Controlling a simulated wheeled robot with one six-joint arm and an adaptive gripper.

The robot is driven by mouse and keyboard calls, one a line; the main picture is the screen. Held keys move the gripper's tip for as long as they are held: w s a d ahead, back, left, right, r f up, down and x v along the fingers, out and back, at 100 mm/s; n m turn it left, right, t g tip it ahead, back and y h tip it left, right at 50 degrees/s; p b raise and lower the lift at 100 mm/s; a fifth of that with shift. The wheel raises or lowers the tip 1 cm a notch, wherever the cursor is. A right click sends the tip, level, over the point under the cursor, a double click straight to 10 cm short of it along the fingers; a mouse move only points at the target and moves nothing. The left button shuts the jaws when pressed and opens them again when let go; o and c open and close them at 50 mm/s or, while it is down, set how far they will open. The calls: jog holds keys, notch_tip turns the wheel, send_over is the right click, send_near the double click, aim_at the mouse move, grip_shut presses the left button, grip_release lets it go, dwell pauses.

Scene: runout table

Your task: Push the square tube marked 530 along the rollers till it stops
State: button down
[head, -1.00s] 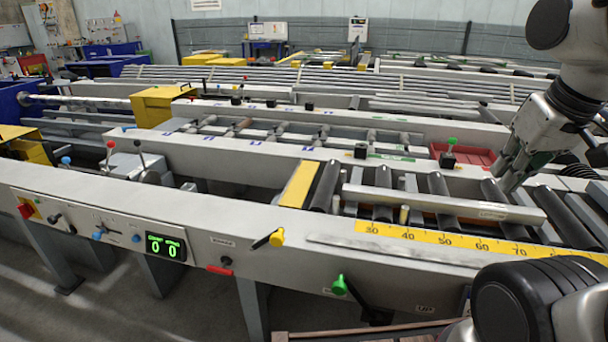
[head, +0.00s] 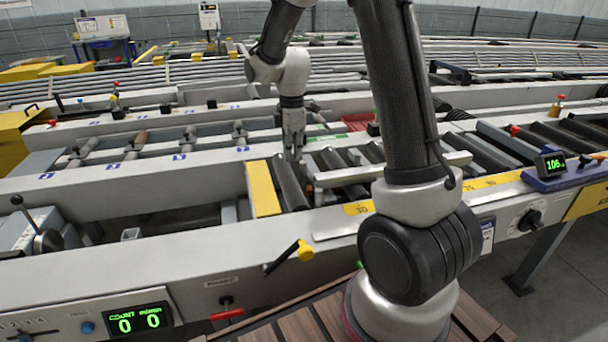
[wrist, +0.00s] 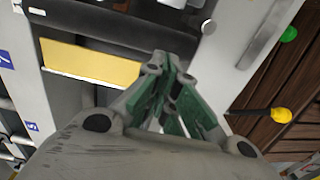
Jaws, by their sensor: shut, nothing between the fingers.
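The pale grey square tube (head: 345,176) lies lengthwise on the dark rollers (head: 290,186) in the head view. Its right part passes behind my arm, and no 530 mark can be read on it. My gripper (head: 296,158) is shut and empty, pointing down over the rollers near the tube's left end. I cannot tell whether it touches the tube. In the wrist view my gripper's fingertips (wrist: 166,66) are together above a dark roller, between the yellow plate (wrist: 90,63) and the grey side rail (wrist: 232,80).
The yellow plate (head: 263,188) crosses the bed left of the rollers. A yellow scale (head: 495,180) runs along the front rail, partly behind my arm. A yellow-knobbed lever (head: 304,250) sticks out in front. A display box (head: 553,164) stands at right. More rollers extend right.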

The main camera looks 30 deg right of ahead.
notch_tip(320, 180, down, 9)
jog(key=shift+f, duration=0.15)
jog(key=d, duration=0.3)
jog(key=shift+s+f, duration=0.3)
jog(key=shift+f, duration=0.05)
jog(key=shift+s+d, duration=0.1)
jog(key=shift+d, duration=0.4)
jog(key=s+d, duration=0.1)
jog(key=d, duration=0.8)
jog(key=s+d, duration=0.2)
jog(key=d, duration=0.6)
jog(key=s+d, duration=0.2)
jog(key=d, duration=0.7)
jog(key=shift+s+d, duration=0.15)
jog(key=shift+d, duration=0.15)
